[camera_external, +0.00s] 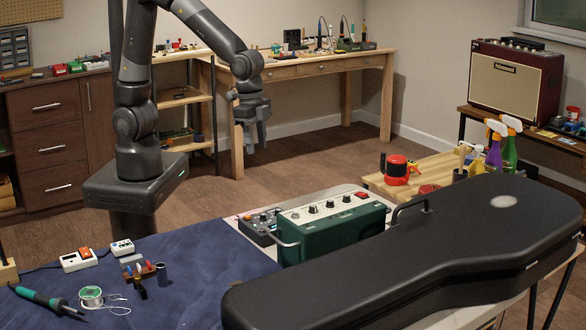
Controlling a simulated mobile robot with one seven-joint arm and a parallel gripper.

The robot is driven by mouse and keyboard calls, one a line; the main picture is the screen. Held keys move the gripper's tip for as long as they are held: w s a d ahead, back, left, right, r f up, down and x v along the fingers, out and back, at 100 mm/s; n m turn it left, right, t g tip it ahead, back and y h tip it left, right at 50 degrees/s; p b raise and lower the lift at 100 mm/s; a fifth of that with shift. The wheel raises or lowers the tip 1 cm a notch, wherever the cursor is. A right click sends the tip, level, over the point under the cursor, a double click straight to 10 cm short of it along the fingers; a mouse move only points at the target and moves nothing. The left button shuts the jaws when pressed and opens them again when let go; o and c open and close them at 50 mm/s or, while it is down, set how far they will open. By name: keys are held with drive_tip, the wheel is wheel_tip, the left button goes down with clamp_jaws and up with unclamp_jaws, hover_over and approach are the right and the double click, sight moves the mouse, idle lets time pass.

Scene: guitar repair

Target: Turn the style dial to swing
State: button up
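My gripper (255,141) hangs in the air, pointing down, beyond the bench and well above and behind the devices. Its two fingers look apart with nothing between them. A green box (330,235) with a carrying handle stands on the bench. Its pale top panel has several black knobs and a red switch. A smaller dark device (260,226) with small knobs and colored controls sits just left of it, partly hidden by the green box. The labels are too small to read, so I cannot tell which knob is the style dial or where it points.
A long black guitar case (420,262) fills the front right of the bench. A blue mat (200,275) holds a soldering iron (48,301), a solder spool (91,296) and small devices. A red-and-black item (397,171) and spray bottles (495,146) stand at right. Floor behind the bench is clear.

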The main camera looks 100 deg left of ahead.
drive_tip(key=m+g, duration=0.1)
approach(263, 214)
wheel_tip(263, 214, down, 8)
drive_tip(key=shift+w+d+f, duration=0.1)
drive_tip(key=shift+f, duration=0.1)
drive_tip(key=shift+c, duration=0.5)
clamp_jaws()
